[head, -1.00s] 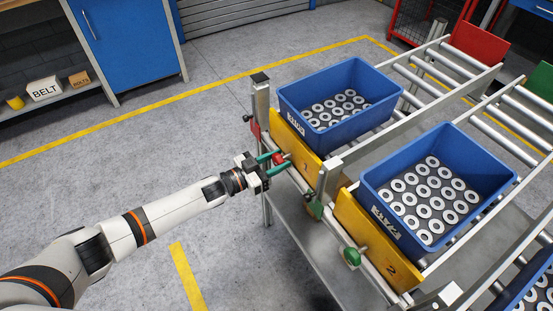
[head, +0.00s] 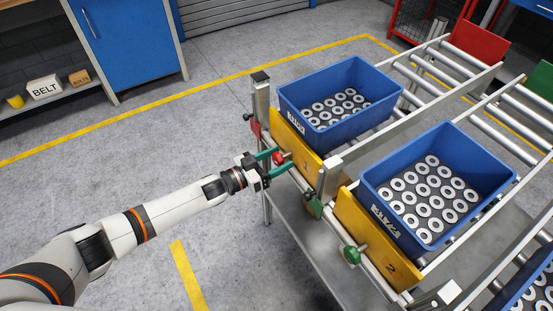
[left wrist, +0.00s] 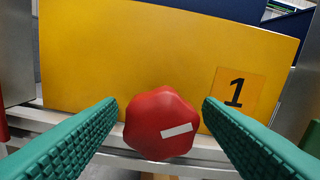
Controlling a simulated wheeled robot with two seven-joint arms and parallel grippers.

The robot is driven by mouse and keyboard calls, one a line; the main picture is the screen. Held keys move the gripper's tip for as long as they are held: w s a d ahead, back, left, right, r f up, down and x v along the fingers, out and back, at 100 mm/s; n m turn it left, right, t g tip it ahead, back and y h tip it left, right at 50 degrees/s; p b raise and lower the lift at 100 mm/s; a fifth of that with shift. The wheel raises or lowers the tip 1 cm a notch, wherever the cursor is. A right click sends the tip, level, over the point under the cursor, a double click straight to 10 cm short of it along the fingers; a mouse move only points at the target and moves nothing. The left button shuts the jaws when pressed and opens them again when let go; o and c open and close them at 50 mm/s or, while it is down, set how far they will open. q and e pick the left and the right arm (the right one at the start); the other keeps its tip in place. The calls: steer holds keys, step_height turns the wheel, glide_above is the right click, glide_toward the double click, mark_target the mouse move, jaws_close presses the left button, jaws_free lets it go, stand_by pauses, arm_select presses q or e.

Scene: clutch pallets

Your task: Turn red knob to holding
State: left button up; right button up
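The red knob (left wrist: 160,122) is on the rail below the yellow plate marked 1 (left wrist: 130,60). In the left wrist view its white mark runs nearly level, with the right end a little higher. In the head view the red knob (head: 279,158) sits between the green fingers of my left gripper (head: 277,160). The left gripper also shows in the left wrist view (left wrist: 160,115), open, with a finger on each side of the knob and gaps between them. No label for holding is readable. My right gripper is not in view.
A green knob (head: 351,255) is by the yellow plate marked 2 (head: 375,240). Blue bins (head: 340,122) of metal rings stand on the roller lanes behind the plates. A metal post (head: 261,100) rises left of plate 1. The floor to the left is clear.

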arm_select(q)
steer(key=v, duration=1.2)
stand_by(0.4)
